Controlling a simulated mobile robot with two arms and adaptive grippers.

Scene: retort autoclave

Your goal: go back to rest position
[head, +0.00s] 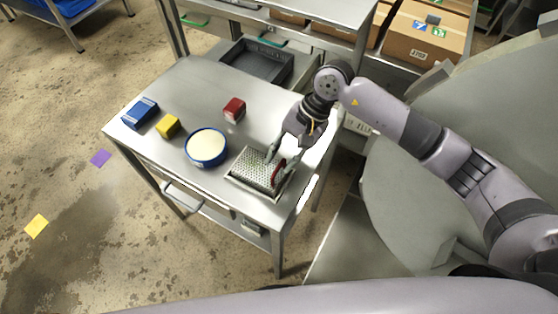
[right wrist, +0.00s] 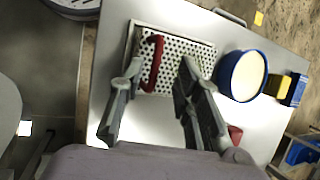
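My right gripper (head: 277,158) is over the near right part of a steel table (head: 185,85), above a perforated metal tray (head: 246,171). A red handle (head: 278,173) stands at the tray's right side, close to the fingertips. In the right wrist view the two fingers of the right gripper (right wrist: 160,75) are spread apart. The red handle (right wrist: 155,62) shows between their tips, nearer one finger, with a gap to the other; whether it touches a finger is unclear. My left gripper is not in view.
On the table are a blue bowl with cream contents (head: 206,147), a red block (head: 235,109), a yellow block (head: 167,126) and a blue box (head: 140,112). A dark grey bin (head: 256,66) is behind the table. A large rounded grey body (head: 470,110) stands right, behind my right arm.

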